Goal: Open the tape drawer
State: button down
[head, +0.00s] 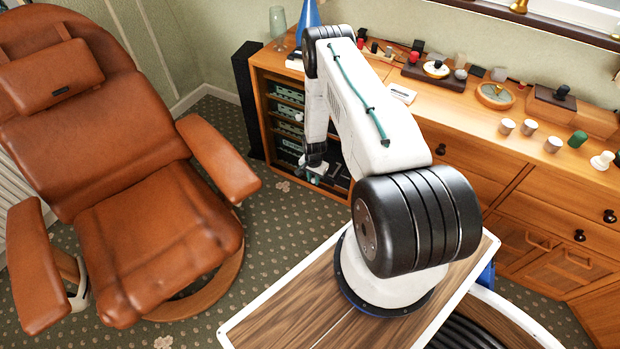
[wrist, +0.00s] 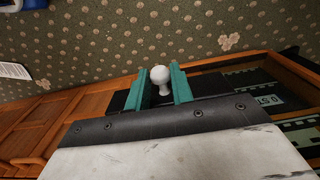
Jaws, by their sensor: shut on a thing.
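My gripper (wrist: 160,85) has two teal fingers, shut on a small white knob (wrist: 160,76) with a round head. The knob stands out between the fingertips. Behind the fingers is a dark edge that looks like the drawer front (wrist: 122,100); most of it is hidden by my wrist. In the head view my gripper (head: 314,176) is low in front of the wooden cabinet's left, open-fronted section. My arm hides part of that section, so I cannot tell how far the drawer is out.
A brown leather recliner (head: 160,230) stands left of the cabinet (head: 480,150). A tall black speaker (head: 248,100) stands at the cabinet's left end. Cups and small objects crowd the cabinet top. Patterned carpet (head: 270,240) lies clear between recliner and cabinet. Green-and-white labelled items (wrist: 265,100) show in the wrist view.

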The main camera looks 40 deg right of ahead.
jog(key=c, duration=1.2)
grip_release()
jog(key=shift+c, duration=0.2)
notch_tip(320, 180, up, 8)
jog(key=shift+f, duration=0.1)
